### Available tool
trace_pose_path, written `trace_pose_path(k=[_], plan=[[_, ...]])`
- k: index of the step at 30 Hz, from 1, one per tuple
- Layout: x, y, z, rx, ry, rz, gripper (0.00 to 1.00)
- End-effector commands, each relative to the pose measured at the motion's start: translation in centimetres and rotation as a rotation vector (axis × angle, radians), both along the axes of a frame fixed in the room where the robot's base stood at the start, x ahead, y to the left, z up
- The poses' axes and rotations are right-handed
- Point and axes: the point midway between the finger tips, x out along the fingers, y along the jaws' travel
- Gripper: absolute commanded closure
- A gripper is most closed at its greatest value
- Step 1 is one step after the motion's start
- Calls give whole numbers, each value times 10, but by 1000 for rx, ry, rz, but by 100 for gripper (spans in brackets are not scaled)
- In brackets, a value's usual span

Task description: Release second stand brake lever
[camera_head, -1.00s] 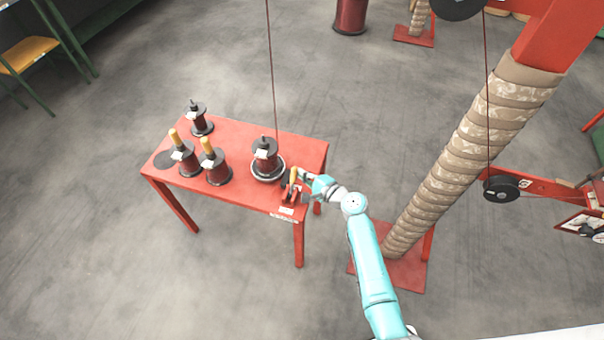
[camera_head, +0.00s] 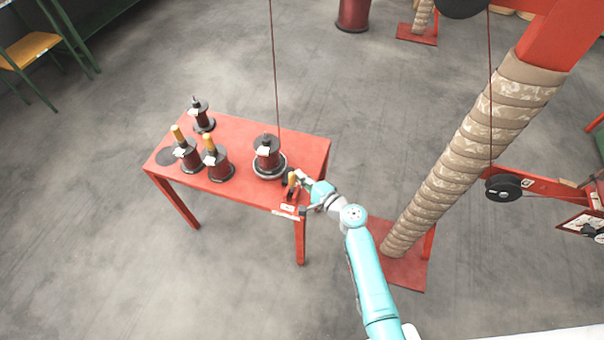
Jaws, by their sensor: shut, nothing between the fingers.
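The red table (camera_head: 255,189) stands at the middle left with several dark spools on it. The stand at its right end carries a dark red spool (camera_head: 267,155) on a round base, with a thin red wire running up from it. The brake lever (camera_head: 291,181), with a yellow-brown handle, stands near the table's front right corner. My gripper (camera_head: 301,180) is at the right side of the lever, very close to it. It looks shut and holds nothing. Whether it touches the lever is too small to tell.
Spools with yellow tops (camera_head: 215,162) stand on the table's left half, with another spool (camera_head: 201,115) behind them. A thick wrapped column (camera_head: 465,150) on a red base rises right of my arm. The grey floor left of the table's front is clear.

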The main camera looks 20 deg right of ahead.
Motion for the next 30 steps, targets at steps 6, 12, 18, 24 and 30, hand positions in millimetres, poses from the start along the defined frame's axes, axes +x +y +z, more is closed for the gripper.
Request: trace_pose_path(k=[6,12,18,24,30], plan=[[-14,11,2,0,1,2,100],[-25,18,2,1,1,1,100],[-34,25,-1,2,1,2,100],[-40,29,-3,1,2,2,100],[-43,32,-5,0,3,6,100]])
